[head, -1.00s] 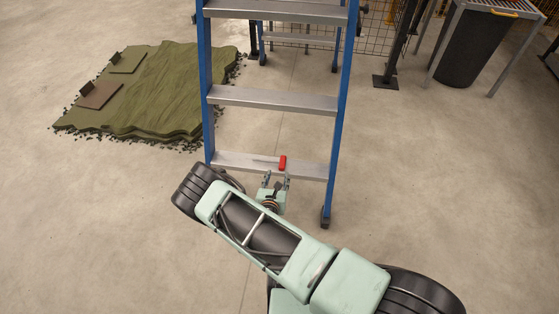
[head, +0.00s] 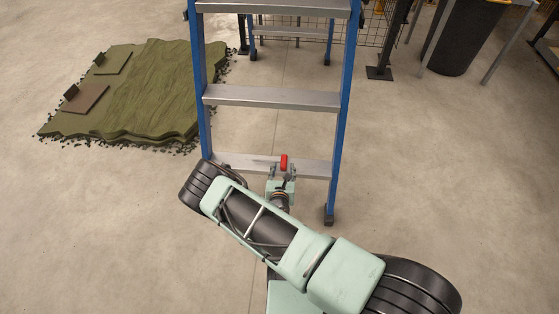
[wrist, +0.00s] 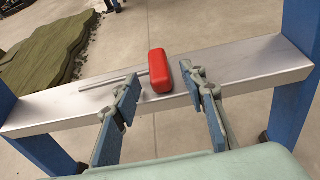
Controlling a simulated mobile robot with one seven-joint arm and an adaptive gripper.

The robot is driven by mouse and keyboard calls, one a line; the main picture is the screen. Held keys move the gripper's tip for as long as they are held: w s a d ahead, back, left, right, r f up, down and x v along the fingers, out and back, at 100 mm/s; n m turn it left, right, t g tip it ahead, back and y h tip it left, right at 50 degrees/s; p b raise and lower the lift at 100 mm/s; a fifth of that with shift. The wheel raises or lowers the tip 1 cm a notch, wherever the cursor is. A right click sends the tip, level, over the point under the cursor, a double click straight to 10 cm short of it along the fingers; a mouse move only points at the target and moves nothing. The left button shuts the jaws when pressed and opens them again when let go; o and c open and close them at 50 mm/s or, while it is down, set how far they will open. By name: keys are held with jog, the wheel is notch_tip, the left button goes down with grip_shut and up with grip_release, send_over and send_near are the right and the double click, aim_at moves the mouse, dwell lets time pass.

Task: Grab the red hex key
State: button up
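The red hex key (wrist: 160,72) lies on the lowest visible step of the ladder (wrist: 250,62). Its red handle points toward me and its thin metal shaft runs left along the step in the wrist view. In the head view the red handle (head: 284,163) shows just beyond my gripper (head: 281,172). In the wrist view my gripper (wrist: 166,92) is open, with one finger on each side of the handle's near end.
The ladder has blue side rails (head: 338,130) and higher metal steps (head: 272,97) above my gripper. A green turf stack (head: 140,95) lies on the floor at left. A dark bin (head: 463,38) stands at back right.

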jog(key=shift+w+f, duration=0.2)
jog(key=shift+w, duration=0.25)
jog(key=shift+c, duration=0.6)
grip_shut()
jog(key=shift+r, duration=0.2)
